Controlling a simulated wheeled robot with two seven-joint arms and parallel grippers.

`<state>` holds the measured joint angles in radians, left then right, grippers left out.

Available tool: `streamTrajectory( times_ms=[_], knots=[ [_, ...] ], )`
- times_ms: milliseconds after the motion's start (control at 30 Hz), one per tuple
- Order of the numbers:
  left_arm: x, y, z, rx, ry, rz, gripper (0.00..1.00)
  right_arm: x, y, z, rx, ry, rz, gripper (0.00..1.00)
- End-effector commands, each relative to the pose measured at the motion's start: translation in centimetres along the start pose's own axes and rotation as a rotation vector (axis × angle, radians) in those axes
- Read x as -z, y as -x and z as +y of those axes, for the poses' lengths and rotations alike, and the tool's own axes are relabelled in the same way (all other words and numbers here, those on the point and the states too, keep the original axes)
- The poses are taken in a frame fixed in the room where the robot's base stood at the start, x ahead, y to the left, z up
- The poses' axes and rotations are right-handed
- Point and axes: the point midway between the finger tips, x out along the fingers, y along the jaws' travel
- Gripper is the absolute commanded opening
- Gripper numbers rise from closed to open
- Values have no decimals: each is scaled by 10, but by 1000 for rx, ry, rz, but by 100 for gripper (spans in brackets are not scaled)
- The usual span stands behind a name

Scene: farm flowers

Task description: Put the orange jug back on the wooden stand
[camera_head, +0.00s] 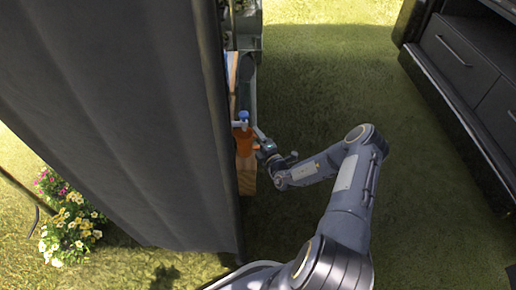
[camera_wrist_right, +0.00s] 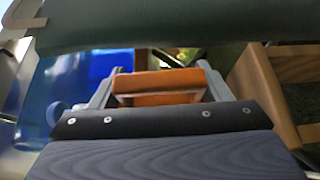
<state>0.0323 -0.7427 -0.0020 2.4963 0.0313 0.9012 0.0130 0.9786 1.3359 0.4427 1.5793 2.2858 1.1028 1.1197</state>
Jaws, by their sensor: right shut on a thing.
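The orange jug (camera_head: 244,141) shows in the head view just past the edge of a dark hanging sheet, which hides its left part. My right gripper (camera_head: 262,146) reaches it from the right. In the right wrist view the orange part of the jug (camera_wrist_right: 158,86) lies between the two grey fingers of my right gripper (camera_wrist_right: 158,90), which is shut on it. A wooden stand (camera_head: 247,180) shows as a narrow light strip below the jug in the head view. Wood also shows at the right of the wrist view (camera_wrist_right: 262,92). Whether the jug touches the stand cannot be told. My left gripper is out of view.
The dark sheet (camera_head: 120,110) fills the left of the head view. A blue object (camera_head: 243,117) is right beside the jug, and a large blue container (camera_wrist_right: 80,80) shows left of the fingers. A dark cabinet (camera_head: 465,65) stands right. Grass between is clear.

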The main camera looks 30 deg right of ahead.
Motion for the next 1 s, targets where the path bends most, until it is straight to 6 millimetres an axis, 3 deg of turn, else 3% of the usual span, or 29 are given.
streamTrajectory(
  times_ms=[33,200,667,700,867,1000],
  knots=[
    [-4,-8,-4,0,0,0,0,0,1,-13,2,0,0,31],
    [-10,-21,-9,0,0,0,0,0,2,-34,2,-1,1,31],
    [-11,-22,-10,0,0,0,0,0,2,-39,1,-1,0,31],
    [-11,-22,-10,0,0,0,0,0,2,-39,2,-1,0,73],
    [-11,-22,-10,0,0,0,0,0,2,-39,2,-1,0,92],
    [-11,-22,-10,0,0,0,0,0,2,-39,3,-1,0,92]
  ],
)
